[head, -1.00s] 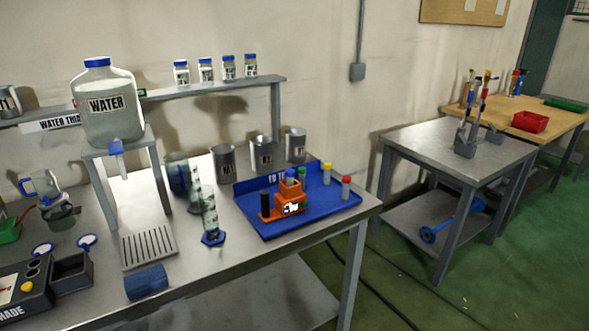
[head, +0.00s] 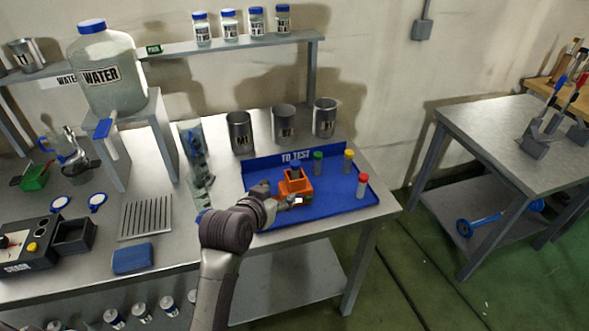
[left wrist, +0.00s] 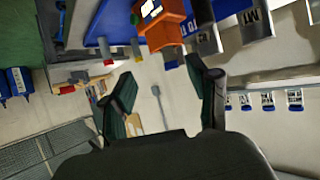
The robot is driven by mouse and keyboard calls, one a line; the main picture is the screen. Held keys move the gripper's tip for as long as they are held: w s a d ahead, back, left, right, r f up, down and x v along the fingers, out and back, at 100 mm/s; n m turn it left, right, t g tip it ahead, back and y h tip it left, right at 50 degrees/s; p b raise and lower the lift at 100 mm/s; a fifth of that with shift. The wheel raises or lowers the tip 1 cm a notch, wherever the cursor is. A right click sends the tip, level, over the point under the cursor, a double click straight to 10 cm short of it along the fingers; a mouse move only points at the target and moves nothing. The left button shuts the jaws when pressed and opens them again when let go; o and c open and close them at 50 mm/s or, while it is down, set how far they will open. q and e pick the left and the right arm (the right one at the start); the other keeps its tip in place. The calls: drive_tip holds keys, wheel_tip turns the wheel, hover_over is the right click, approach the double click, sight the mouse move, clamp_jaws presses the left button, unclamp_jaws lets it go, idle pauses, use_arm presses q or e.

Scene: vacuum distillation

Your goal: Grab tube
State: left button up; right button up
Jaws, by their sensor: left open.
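The blue tray (head: 330,202) marked "TO TEST" holds an orange holder (head: 294,185) with a blue-capped tube (head: 296,168) in it. A green-capped tube (head: 318,163), a yellow-capped tube (head: 348,162) and a red-capped tube (head: 361,187) stand upright in the tray behind and right of the holder. My left gripper (head: 290,202) is in front of the holder, over the tray's front. In the left wrist view its fingers (left wrist: 165,92) are apart with nothing between them, and the orange holder (left wrist: 166,30) is beyond them. The black-capped tube is hidden. My right gripper is not in view.
Metal beakers (head: 284,121) stand behind the tray. A water tank (head: 105,75) on a stand is farther left. A second metal table (head: 490,130) is at right, across a gap of floor.

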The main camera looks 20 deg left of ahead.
sight(294, 164)
use_arm(q)
wheel_tip(294, 164, up, 4)
drive_tip(key=w+t, duration=0.1)
drive_tip(key=w, duration=0.2)
drive_tip(key=p+x, duration=0.1)
drive_tip(key=x, duration=0.6)
drive_tip(key=p+x, duration=0.1)
drive_tip(key=x, duration=0.3)
drive_tip(key=shift+w+a+f+p, duration=0.25)
drive_tip(key=shift+a+f+p, duration=0.1)
drive_tip(key=shift+f, duration=0.1)
drive_tip(key=shift+w+f, duration=0.3)
drive_tip(key=shift+w, duration=0.15)
drive_tip(key=shift+s, duration=0.1)
drive_tip(key=shift+c, duration=1)
clamp_jaws()
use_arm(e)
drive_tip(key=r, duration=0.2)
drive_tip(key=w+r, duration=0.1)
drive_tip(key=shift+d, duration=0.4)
use_arm(q)
drive_tip(key=shift+r, duration=0.1)
